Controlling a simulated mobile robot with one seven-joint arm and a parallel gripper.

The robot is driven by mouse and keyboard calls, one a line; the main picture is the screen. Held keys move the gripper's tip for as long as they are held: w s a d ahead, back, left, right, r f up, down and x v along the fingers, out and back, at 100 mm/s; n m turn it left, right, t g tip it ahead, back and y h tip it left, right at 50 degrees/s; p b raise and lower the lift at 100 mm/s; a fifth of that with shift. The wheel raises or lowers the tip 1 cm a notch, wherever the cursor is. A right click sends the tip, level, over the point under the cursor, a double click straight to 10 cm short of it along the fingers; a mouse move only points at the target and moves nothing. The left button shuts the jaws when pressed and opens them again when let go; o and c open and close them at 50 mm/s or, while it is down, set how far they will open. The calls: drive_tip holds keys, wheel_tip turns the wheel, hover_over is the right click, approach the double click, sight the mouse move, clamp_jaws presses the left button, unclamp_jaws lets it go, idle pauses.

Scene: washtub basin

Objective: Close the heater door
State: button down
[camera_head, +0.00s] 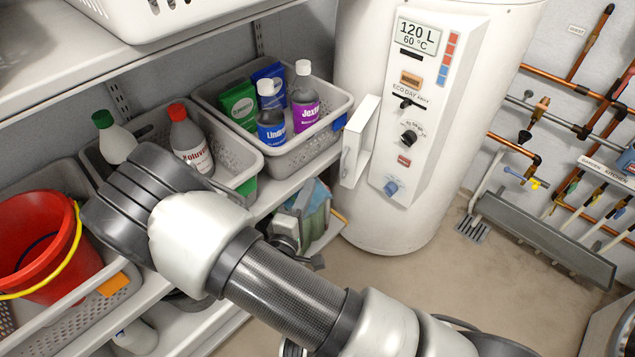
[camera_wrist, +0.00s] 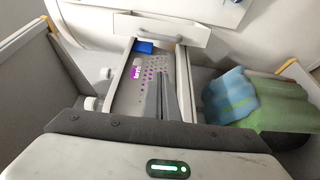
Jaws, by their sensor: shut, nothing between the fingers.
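The white heater (camera_head: 385,100) stands beyond the shelves, with a display and knobs on its control panel (camera_head: 425,105). Its small white door (camera_head: 365,130) stands open, sticking out from the panel's left edge, with a handle on its left-facing side. In the head view, my wrist hides the fingers.
A grey basket (camera_head: 335,100) with several bottles sits on the shelf close to the door. A red bucket (camera_head: 35,240) and more bottles stand left. Cloths (camera_head: 312,210) lie on the lower shelf, also in the wrist view (camera_wrist: 255,100). Copper pipes (camera_head: 570,85) line the right wall.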

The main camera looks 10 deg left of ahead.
drive_tip(key=w+d+b, duration=0.1)
drive_tip(key=w+d, duration=0.4)
drive_tip(key=w, duration=0.1)
drive_tip(key=shift+b, duration=0.4)
drive_tip(key=shift+d, duration=0.1)
